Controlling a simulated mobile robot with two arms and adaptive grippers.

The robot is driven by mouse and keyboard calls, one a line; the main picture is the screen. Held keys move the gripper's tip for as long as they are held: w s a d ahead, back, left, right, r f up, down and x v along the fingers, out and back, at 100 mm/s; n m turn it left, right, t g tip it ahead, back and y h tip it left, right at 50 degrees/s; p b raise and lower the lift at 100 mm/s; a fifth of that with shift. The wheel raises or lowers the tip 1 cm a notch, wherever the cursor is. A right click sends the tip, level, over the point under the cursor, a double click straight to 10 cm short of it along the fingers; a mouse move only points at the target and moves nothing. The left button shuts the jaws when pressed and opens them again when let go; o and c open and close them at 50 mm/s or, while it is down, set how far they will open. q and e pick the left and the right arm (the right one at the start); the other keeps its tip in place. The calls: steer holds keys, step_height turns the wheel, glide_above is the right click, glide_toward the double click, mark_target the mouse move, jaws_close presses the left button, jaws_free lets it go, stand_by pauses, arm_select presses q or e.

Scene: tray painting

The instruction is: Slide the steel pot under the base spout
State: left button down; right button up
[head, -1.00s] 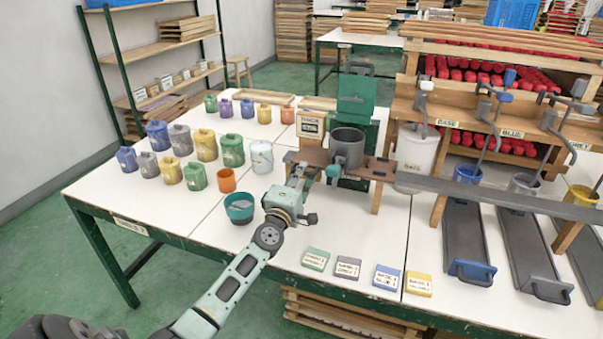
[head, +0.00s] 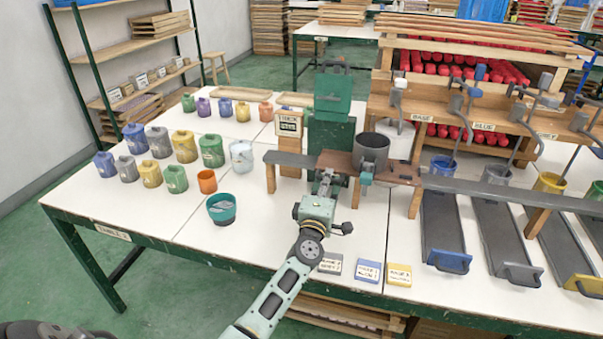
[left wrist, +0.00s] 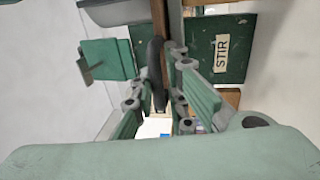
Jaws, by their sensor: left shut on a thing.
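The steel pot (head: 371,155), dark grey and open-topped, stands upright on a brown sliding board (head: 404,171). The board sits on a long grey rail (head: 290,160). A teal fitting (head: 366,179) hangs below the pot's front. My left gripper (head: 328,179) is at the board's left part, shut on a dark handle. The left wrist view shows the dark curved handle (left wrist: 156,72) by the fingers. The grey base spout (head: 399,100) and a pale bucket (head: 401,142) are behind and right of the pot, which partly hides the bucket. My right gripper is not seen.
A green stir machine (head: 331,132) stands behind the rail. Coloured jugs (head: 183,146) and a teal bowl (head: 221,209) are at the left. Dark ramps (head: 445,220) lie to the right. Small labelled blocks (head: 368,271) lie at the table's front.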

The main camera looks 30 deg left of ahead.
mark_target(355, 168)
arm_select(q)
steer(key=d, duration=0.2)
steer(key=w+d, duration=0.1)
steer(key=d, duration=0.1)
steer(key=d+r, duration=0.1)
steer(key=d, duration=0.1)
steer(key=shift+w+d, duration=0.3)
steer(key=shift+w, duration=0.05)
steer(key=c, duration=1.8)
jaws_free()
steer(key=shift+s+f, duration=0.1)
steer(key=shift+f, duration=0.05)
steer(key=shift+f, duration=0.1)
steer(key=v, duration=1.2)
